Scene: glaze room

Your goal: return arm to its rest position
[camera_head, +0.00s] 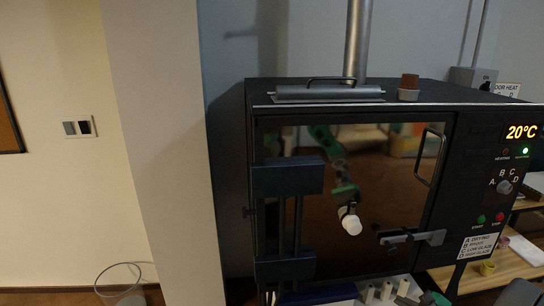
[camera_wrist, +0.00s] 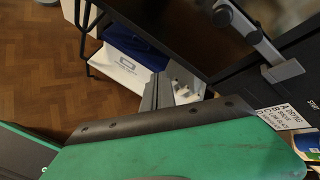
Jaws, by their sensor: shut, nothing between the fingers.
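My gripper (camera_wrist: 158,90) shows in the wrist view as two grey fingers close together, beyond the green and black body of my arm. It is shut and holds nothing. It is not clearly seen directly in the head view. The black kiln (camera_head: 480,142) fills the right half of the head view. Its glossy door (camera_head: 390,210) looks closed and mirrors a green and white arm. The door handle (camera_head: 432,157) and latch (camera_head: 412,237) are on the door's right side. The latch also shows at the top of the wrist view (camera_wrist: 250,35).
A small brown pot (camera_head: 410,81) and a metal-handled lid (camera_head: 328,93) are on the kiln top. The panel reads 20°C. A wooden shelf (camera_head: 500,270) stands at the right. A white and blue box (camera_wrist: 125,65) sits below the kiln. Wooden floor (camera_wrist: 40,60) lies open at left.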

